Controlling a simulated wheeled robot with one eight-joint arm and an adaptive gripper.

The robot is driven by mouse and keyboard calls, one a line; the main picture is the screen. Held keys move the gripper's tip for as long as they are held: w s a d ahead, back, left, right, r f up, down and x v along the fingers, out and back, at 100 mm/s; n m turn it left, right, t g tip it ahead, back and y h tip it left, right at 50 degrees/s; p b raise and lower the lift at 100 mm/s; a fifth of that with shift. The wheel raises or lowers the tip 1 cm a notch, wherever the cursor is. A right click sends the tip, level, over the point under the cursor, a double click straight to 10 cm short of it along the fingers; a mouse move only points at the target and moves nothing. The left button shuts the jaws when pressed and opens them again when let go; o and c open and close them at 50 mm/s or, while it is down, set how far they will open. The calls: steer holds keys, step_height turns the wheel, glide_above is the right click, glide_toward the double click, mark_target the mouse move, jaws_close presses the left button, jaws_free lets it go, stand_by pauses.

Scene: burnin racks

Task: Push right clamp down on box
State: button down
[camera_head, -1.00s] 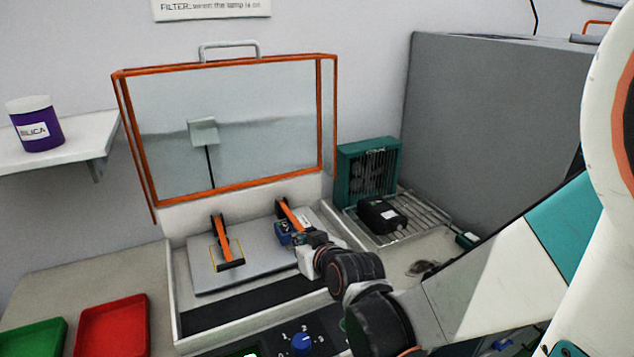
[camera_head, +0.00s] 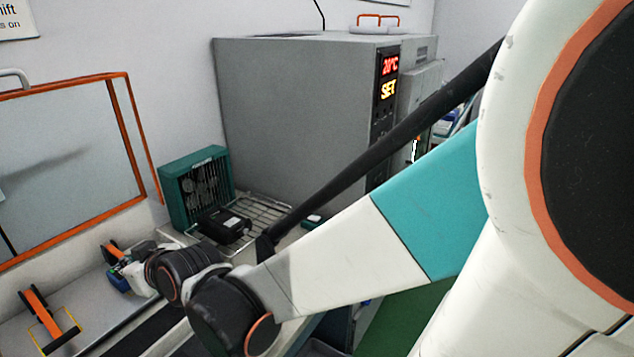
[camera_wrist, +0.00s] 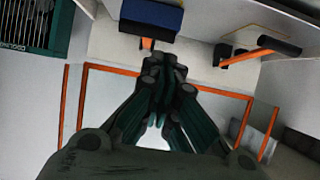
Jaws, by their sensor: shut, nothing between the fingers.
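The right clamp (camera_head: 112,251) shows in the head view as an orange arm on the grey plate, partly hidden by my gripper. A blue block (camera_head: 119,281) is beside it. In the wrist view the dark-topped blue block (camera_wrist: 152,16) lies just beyond my fingertips, with a bit of orange (camera_wrist: 147,43) between. My gripper (camera_wrist: 162,62) is shut and empty, close to the block; contact cannot be told. The left clamp (camera_head: 36,303), an orange arm with a black bar, stands apart to the left; it also shows in the wrist view (camera_wrist: 255,50). The right clamp's tilt cannot be told.
An orange-framed clear lid (camera_head: 135,140) stands raised behind the plate. A teal fan unit (camera_head: 195,185) and a black box (camera_head: 224,226) on a wire rack (camera_head: 262,212) are right of my gripper. A large grey oven (camera_head: 290,100) stands behind them.

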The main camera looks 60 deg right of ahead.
steer(key=shift+s+r, duration=0.1)
steer(key=shift+r, duration=2.35)
